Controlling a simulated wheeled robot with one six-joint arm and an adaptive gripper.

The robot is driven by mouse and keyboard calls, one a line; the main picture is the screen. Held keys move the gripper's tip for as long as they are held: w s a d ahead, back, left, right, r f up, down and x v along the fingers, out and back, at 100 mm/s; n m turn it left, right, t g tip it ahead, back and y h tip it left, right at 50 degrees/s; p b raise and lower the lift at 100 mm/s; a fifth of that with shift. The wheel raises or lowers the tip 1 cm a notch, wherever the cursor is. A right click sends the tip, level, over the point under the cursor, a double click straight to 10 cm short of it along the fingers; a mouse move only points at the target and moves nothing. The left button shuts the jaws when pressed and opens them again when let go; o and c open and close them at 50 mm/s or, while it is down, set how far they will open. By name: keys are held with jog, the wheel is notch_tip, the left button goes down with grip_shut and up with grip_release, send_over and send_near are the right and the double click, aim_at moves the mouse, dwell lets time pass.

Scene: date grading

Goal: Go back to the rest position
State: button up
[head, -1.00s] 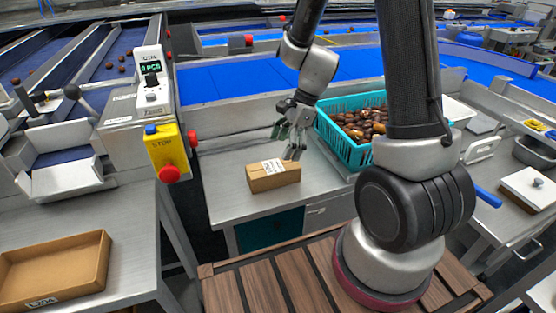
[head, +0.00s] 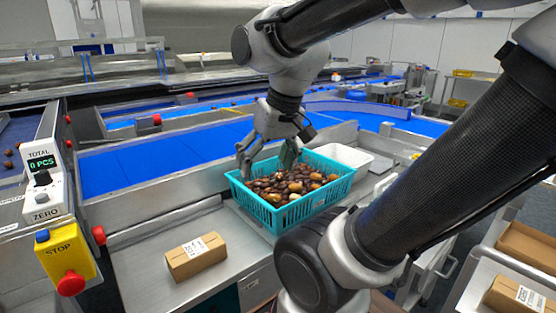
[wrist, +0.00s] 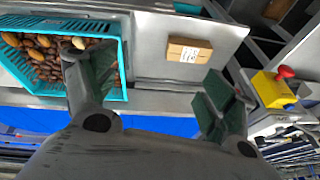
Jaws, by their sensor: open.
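A small closed cardboard box with a white label (head: 196,258) sits on the bench to the left of the crate, apart from my gripper. It also shows in the wrist view (wrist: 188,50).
A yellow stop box with a red button (head: 66,258) and a counter reading 0 PCS (head: 42,170) stand at the left. A blue conveyor (head: 150,162) runs behind the bench. A white tray (head: 345,157) sits behind the crate. Cardboard boxes (head: 520,296) lie at the lower right.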

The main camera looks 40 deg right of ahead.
jog(key=shift+s+d+r+n+h, duration=0.2)
jog(key=shift+s+d+n, duration=0.1)
jog(key=shift+s, duration=0.1)
jog(key=shift+s+d+r+n+h, duration=0.15)
jog(key=shift+s+n, duration=0.15)
jog(key=shift+s, duration=0.15)
jog(key=shift+s+d+r+n+h, duration=0.1)
jog(key=shift+s+d+r+n, duration=0.1)
jog(key=shift+s+d+n, duration=0.15)
jog(key=shift+a, duration=0.1)
